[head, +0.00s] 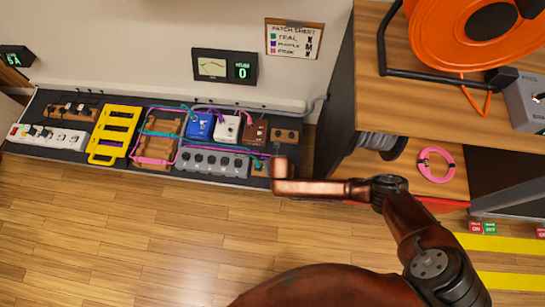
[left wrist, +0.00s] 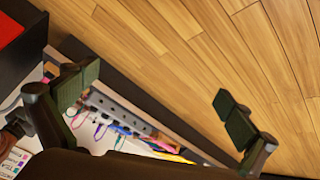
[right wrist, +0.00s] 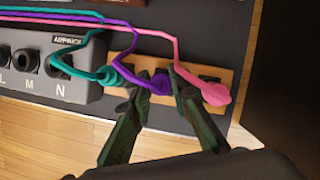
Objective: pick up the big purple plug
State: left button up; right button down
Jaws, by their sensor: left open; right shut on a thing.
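The purple plug (right wrist: 157,83) sits at a tan wooden socket strip (right wrist: 120,68) in the right wrist view, with its purple cable leading up and left. My right gripper (right wrist: 156,90) is shut on it, one dark green finger on each side. A teal plug (right wrist: 108,76) is just left of the fingers and a pink plug (right wrist: 216,93) just right, both close to them. In the head view the plug is hidden by my right arm or too small to tell. My left gripper (left wrist: 155,103) is open and empty in the left wrist view, above the floor and pedalboard.
A grey box (right wrist: 45,70) with lettered jacks lies left of the strip. In the head view the dark pedalboard (head: 215,173) also holds a yellow frame (head: 114,133), a blue pedal (head: 198,126) and a white power strip (head: 46,137). A wooden shelf unit stands right. The wooden floor (head: 130,230) in front is clear.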

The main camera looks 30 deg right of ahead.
jog(key=shift+r, duration=0.1)
dwell(0.3)
notch_tip(320, 180, up, 5)
jog(key=p, duration=0.3)
jog(key=shift+w, duration=0.15)
pick_arm(q)
jog(key=s+a+r+g+y+p, duration=0.2)
jog(key=s+a+r+g+p, duration=0.4)
jog(key=s+r, duration=0.5)
jog(key=shift+a+g+p, duration=0.3)
jog(key=shift+a+p, duration=0.05)
jog(key=shift+a, duration=0.6)
pick_arm(e)
notch_tip(320, 180, up, 13)
pick_arm(q)
jog(key=shift+r, duration=0.1)
